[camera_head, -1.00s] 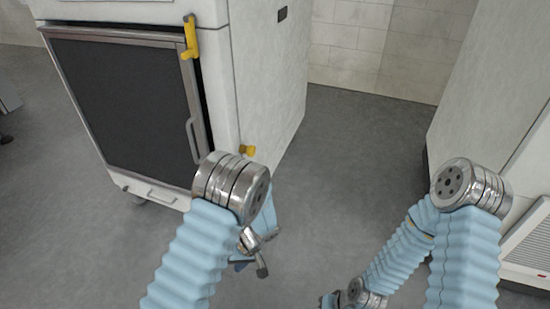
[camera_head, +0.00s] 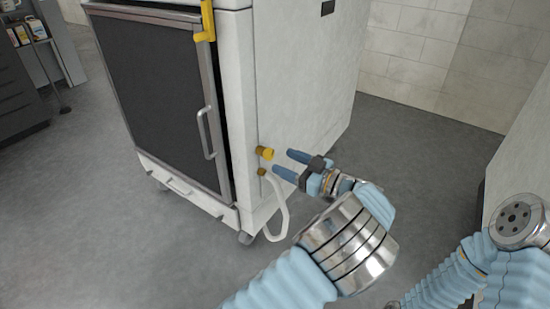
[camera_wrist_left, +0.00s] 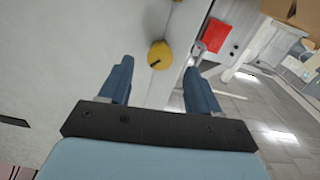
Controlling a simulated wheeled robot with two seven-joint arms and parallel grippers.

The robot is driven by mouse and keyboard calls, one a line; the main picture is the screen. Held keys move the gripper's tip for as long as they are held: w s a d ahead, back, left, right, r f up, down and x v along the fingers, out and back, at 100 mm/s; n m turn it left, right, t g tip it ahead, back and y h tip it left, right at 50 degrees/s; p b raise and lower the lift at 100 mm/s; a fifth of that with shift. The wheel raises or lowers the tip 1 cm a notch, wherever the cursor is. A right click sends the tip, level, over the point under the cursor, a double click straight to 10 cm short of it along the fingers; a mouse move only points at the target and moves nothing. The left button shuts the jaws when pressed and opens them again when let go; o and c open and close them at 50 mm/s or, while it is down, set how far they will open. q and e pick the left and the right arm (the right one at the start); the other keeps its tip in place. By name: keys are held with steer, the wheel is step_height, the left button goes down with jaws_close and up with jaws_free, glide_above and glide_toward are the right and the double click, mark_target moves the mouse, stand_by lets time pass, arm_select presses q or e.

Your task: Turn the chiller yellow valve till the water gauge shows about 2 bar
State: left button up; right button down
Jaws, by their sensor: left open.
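The yellow valve (camera_head: 265,153) is a small round knob on a brass stem, low on the side of the white chiller cabinet (camera_head: 290,75). My left gripper (camera_head: 284,163) is open, and its two blue fingers point at the valve from the right. In the left wrist view the valve (camera_wrist_left: 160,54) shows between the fingertips of my left gripper (camera_wrist_left: 158,67), with visible space on each side. The fingers do not appear to touch it. I cannot make out a water gauge in either view. My right arm shows at the right edge, but its gripper is out of view.
A brass fitting (camera_head: 261,171) with a white hose (camera_head: 281,212) sits below the valve. Another white unit (camera_head: 520,165) stands at right. Grey floor (camera_head: 395,150) is clear between them.

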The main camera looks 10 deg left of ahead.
mark_target(272, 156)
arm_select(q)
steer(key=x, duration=0.5)
steer(key=shift+c, duration=0.4)
steer(key=c, duration=1)
